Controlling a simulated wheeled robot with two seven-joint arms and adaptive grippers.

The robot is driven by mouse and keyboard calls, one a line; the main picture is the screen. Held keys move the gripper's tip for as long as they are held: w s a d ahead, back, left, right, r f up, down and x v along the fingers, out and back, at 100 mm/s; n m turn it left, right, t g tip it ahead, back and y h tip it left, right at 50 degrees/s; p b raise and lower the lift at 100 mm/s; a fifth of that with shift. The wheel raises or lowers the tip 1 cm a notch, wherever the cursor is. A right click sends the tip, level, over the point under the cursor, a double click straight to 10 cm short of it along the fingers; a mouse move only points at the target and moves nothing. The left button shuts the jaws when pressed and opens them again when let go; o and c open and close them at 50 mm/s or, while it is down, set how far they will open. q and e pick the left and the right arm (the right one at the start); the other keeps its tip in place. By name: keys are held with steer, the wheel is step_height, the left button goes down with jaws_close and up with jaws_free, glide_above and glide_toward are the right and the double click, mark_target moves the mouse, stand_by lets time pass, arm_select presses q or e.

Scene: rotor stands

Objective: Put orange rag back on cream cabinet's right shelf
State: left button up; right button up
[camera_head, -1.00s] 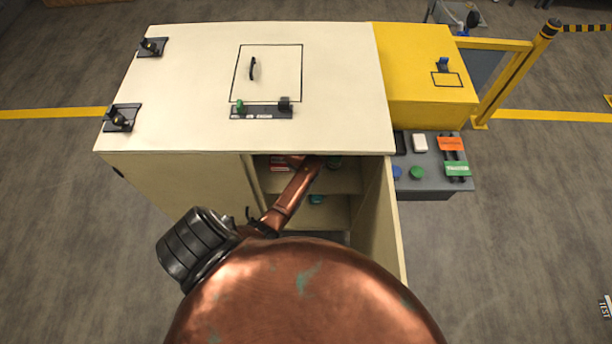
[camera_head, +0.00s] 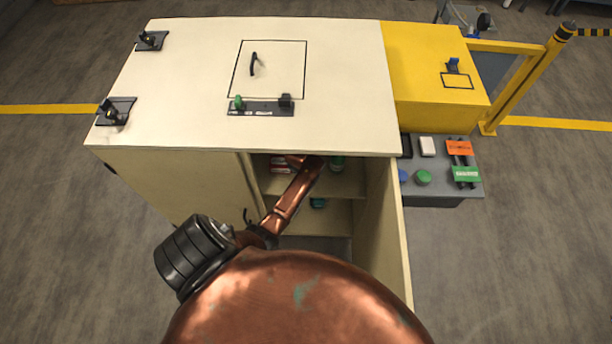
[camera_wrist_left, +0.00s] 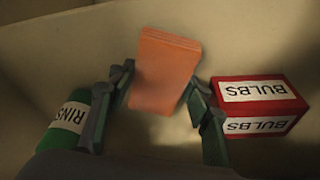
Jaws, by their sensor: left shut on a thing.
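The orange rag (camera_wrist_left: 167,68) is a folded block between the fingers of my left gripper (camera_wrist_left: 160,88) in the left wrist view. The gripper is shut on it. The cream cabinet (camera_head: 185,75) stands in front of me, its right compartment open with an upper shelf (camera_head: 345,183) and a lower one. My left arm reaches into this compartment at upper-shelf height. In the head view the arm and cabinet top mostly hide the gripper and rag. I cannot tell whether the rag touches the shelf. My right gripper is not in view.
A red BULBS box (camera_wrist_left: 258,105) is right of the rag and a green RINSE bottle (camera_wrist_left: 72,125) is left, both close to the fingers.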

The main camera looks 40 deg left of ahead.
arm_select(q)
steer(key=shift+f, duration=0.15)
steer(key=o, duration=1)
steer(key=p+v, duration=0.2)
steer(key=v, duration=0.4)
steer(key=shift+r, duration=0.35)
steer(key=shift+s+r+p, duration=0.15)
steer(key=shift+r+p, duration=0.25)
steer(key=shift+r, duration=0.15)
